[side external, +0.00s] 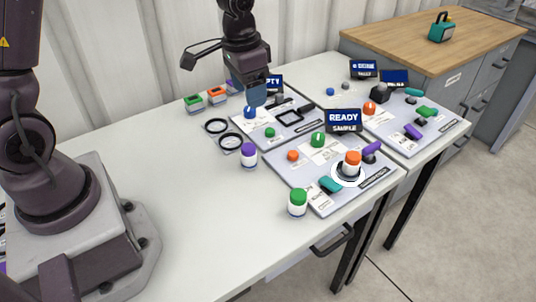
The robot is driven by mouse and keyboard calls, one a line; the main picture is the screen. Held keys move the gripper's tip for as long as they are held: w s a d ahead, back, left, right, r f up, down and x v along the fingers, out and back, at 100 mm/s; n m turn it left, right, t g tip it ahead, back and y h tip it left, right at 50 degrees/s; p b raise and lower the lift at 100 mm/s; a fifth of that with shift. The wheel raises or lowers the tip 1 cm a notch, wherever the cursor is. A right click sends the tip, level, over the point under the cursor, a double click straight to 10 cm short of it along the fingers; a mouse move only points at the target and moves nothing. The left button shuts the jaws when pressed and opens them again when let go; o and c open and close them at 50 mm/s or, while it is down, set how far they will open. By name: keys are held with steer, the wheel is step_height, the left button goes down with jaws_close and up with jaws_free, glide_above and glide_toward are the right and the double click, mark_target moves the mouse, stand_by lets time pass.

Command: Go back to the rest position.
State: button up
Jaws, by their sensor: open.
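My gripper (254,92) hangs from the dark arm at the top middle of the side external view. It is above the back part of the board with the blue knob (250,112). The jaws are open, and I see nothing held between them. A translucent blue part at the jaws covers some of what lies behind. The arm is bent and my base stands at the left of the table.
A white jar with a purple lid (249,155) and one with a green lid (298,202) stand on the white table (170,165). An orange-lidded jar (351,164) stands on the board by the READY sign (343,121). The left table middle is clear.

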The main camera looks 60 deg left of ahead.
steer(key=s+d+r+t, duration=0.1)
steer(key=s+r+t, duration=0.1)
steer(key=s+r, duration=0.5)
steer(key=s+d+r+n+t, duration=0.1)
steer(key=s+r+t, duration=0.1)
steer(key=s+r, duration=0.5)
steer(key=s, duration=0.4)
steer(key=shift+d+n, duration=0.3)
steer(key=shift+d, duration=0.1)
